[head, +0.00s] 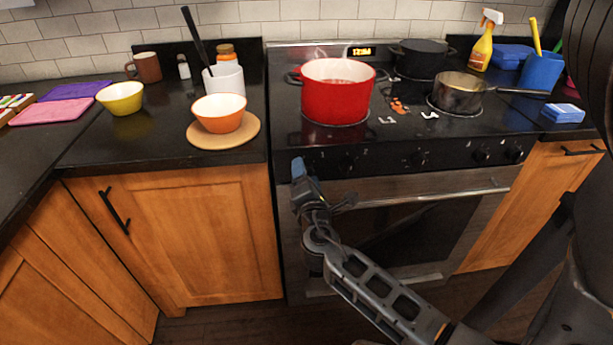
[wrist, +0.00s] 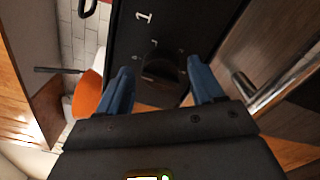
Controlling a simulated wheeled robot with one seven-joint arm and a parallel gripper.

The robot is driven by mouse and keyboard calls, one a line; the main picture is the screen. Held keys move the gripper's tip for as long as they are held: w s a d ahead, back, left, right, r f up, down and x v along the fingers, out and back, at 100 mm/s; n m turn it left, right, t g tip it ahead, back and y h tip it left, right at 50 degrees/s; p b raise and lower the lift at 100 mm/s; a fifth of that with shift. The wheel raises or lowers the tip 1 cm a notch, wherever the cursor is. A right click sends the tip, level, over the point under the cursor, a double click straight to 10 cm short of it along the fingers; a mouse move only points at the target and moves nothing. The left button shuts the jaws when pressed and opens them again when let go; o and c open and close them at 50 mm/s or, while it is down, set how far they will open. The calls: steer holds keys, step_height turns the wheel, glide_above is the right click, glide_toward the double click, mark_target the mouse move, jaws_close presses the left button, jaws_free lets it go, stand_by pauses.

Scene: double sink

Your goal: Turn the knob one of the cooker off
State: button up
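The cooker (head: 400,190) has a black front panel with several dark knobs in a row. In the wrist view, a dark round knob (wrist: 160,70) sits on the black panel near a white "1" (wrist: 144,17). My gripper (wrist: 161,68) has its blue fingers apart, with the knob between and just beyond their tips. I cannot tell whether they touch it. In the head view, my gripper (head: 300,170) is at the left end of the knob panel and hides part of it. The knob's exact turn is too dark to read.
A red pot (head: 338,95) stands on the front left burner, with steam over it. A metal pan (head: 458,95) and a black pot (head: 420,58) stand on other burners. The oven handle (head: 430,194) juts out below the panel. An orange bowl (head: 219,115) stands on the left counter.

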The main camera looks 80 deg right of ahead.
steer(key=shift+b+v, duration=0.75)
steer(key=shift+v, duration=3.15)
steer(key=s+a+f+m+t+y, duration=0.1)
steer(key=s+a+f+t+y, duration=0.15)
steer(key=a+y, duration=0.55)
steer(key=s+a+f+m+t+y, duration=0.2)
steer(key=s+a+y, duration=0.15)
steer(key=a, duration=0.75)
steer(key=s+a+r+m+t+y, duration=0.1)
steer(key=s+a+r+m, duration=0.1)
steer(key=a+r, duration=0.1)
steer(key=s+a+r+m+t+y, duration=0.1)
steer(key=s+a+r+m+y, duration=0.1)
steer(key=r, duration=0.3)
steer(key=s+a+r+m+t+y, duration=0.1)
steer(key=s+a+r+m+y, duration=0.1)
steer(key=s+a+r+m, duration=0.1)
steer(key=shift+a+r+m+t, duration=0.25)
steer(key=shift+a+r+m, duration=0.25)
steer(key=shift+a, duration=0.4)
